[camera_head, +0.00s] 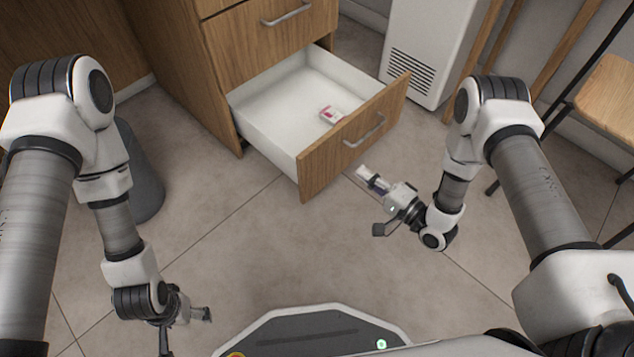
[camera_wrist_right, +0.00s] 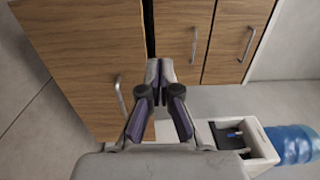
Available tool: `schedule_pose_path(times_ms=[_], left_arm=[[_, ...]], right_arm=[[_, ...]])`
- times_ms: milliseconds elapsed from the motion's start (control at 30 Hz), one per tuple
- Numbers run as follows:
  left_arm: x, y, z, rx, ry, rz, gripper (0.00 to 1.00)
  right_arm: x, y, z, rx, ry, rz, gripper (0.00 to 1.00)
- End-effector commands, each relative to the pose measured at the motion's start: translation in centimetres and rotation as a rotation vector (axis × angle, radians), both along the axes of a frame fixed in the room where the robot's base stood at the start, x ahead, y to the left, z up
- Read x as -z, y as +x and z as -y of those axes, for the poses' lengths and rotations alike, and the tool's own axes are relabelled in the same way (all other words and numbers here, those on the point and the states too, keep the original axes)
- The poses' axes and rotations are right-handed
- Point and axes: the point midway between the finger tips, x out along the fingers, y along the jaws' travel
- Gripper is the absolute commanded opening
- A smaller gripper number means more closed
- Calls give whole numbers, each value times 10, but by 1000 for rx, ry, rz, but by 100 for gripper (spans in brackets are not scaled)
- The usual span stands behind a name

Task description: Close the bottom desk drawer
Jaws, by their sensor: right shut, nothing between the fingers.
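The bottom desk drawer (camera_head: 322,172) is pulled well out from the wooden desk. Its white inside shows, with a small white and pink box (camera_head: 331,115) lying in it. Its wooden front carries a metal handle (camera_head: 364,131). My right gripper (camera_head: 362,174) is shut and empty, low in front of the drawer front, apart from it as far as I can tell. In the right wrist view the shut fingers (camera_wrist_right: 160,72) point toward the drawer front (camera_wrist_right: 80,50) with its handle (camera_wrist_right: 120,97). My left gripper (camera_head: 205,314) hangs low over the floor; its fingers are unclear.
The drawer above (camera_head: 262,40) is shut. A white water dispenser (camera_head: 430,45) stands right behind the open drawer, its blue bottle (camera_wrist_right: 292,144) in the wrist view. A grey bin (camera_head: 140,175) stands at left, a wooden chair (camera_head: 610,95) at right. The floor before the drawer is clear.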

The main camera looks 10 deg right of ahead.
Motion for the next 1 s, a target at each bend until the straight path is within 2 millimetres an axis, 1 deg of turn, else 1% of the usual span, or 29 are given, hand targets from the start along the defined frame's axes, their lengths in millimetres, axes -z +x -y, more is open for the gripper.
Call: schedule_pose_path(times_ms=[33,100,133,267,367,767,800,900,1000], left_arm=[[29,0,0,0,0,1,80],[35,0,0,0,0,1,80],[36,0,0,0,0,2,80],[36,1,0,0,0,2,80],[42,1,0,0,0,2,80],[84,2,-1,-4,0,4,80],[89,2,-1,-5,1,5,80],[97,2,-1,-7,1,6,80],[101,3,-1,-9,1,8,80]], right_arm=[[32,-2,1,3,-1,-7,0],[42,-5,2,4,-1,-14,0],[43,-5,2,4,-1,-16,0],[41,-1,-2,3,-2,-17,0],[42,9,-11,1,-3,-15,0],[44,76,-64,1,-4,-13,0],[45,82,-68,1,-3,-14,0],[44,94,-78,2,-3,-15,0],[42,102,-83,4,-4,-16,0]])
